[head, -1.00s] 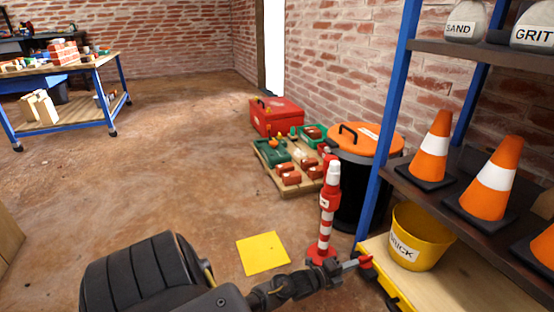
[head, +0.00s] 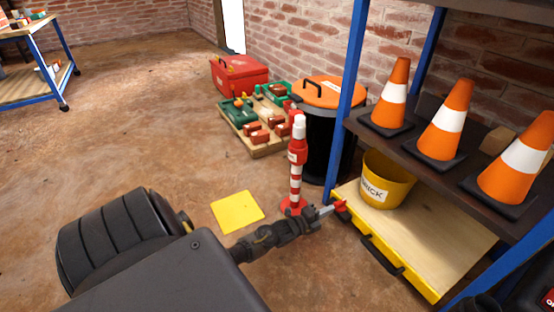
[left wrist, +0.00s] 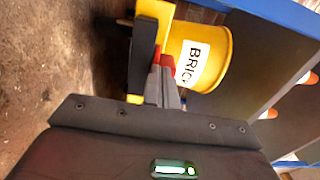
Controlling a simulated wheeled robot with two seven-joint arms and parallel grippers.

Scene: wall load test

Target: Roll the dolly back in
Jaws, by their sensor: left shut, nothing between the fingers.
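The dolly (head: 425,228) is a low wooden platform with a yellow front edge and a black handle (head: 380,257). It sits in the bottom of the blue-posted shelf. A yellow bucket (head: 388,182) labelled BRICK stands on it. My left gripper (head: 338,207) is shut and empty, its red tips at the dolly's near left corner, beside a dark part there. In the left wrist view the gripper (left wrist: 165,72) is close to a black bar (left wrist: 143,55) and the yellow edge, with the bucket (left wrist: 200,58) behind; I cannot tell whether they touch. My right gripper is not in view.
A red-and-white post (head: 296,170) stands just behind my left gripper. A yellow floor square (head: 237,211) lies to its left. Behind are an orange-lidded black bin (head: 322,140), a loaded pallet (head: 267,148) and a red toolbox (head: 240,75). Orange cones (head: 447,120) fill the shelf above. Floor at left is open.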

